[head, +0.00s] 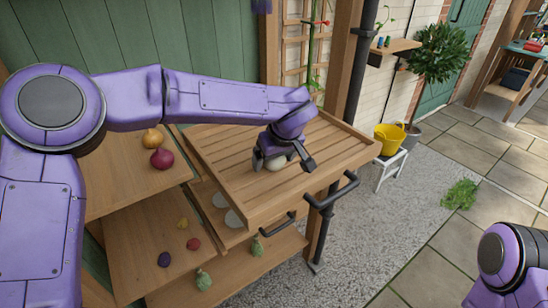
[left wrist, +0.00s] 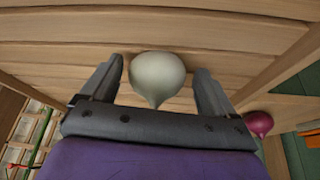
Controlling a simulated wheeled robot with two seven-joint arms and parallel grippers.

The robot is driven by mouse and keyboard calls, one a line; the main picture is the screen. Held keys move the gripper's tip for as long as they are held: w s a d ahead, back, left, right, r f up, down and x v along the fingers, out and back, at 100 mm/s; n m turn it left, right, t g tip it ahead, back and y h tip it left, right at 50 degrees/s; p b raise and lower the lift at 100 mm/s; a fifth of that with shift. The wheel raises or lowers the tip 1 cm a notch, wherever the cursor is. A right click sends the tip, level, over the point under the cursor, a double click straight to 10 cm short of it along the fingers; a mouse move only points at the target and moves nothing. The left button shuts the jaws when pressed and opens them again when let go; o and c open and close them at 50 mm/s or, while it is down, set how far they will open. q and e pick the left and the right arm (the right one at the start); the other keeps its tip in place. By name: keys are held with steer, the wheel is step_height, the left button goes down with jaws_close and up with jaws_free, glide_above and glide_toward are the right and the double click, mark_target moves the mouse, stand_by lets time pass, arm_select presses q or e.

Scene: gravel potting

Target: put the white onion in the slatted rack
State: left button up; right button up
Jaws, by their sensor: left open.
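The white onion (head: 275,163) lies on the wooden slats of the slatted rack (head: 220,160), toward its front half. It also shows in the left wrist view (left wrist: 157,75), between the two dark fingers. My left gripper (head: 284,160) is down at the rack with its fingers on either side of the onion. In the left wrist view the gripper (left wrist: 157,85) is open, with a gap between each finger and the onion. My right gripper is out of view; only a purple part of my right arm shows at the lower right of the head view.
A yellow onion (head: 153,138) and a red onion (head: 162,158) lie on the shelf left of the rack. Lower shelves hold several small vegetables. A black handle (head: 338,190) sits at the rack's front right. A yellow bucket (head: 389,138) stands on a white stool.

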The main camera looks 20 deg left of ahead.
arm_select(q)
steer(key=v, duration=1.2)
steer(key=shift+r, duration=0.15)
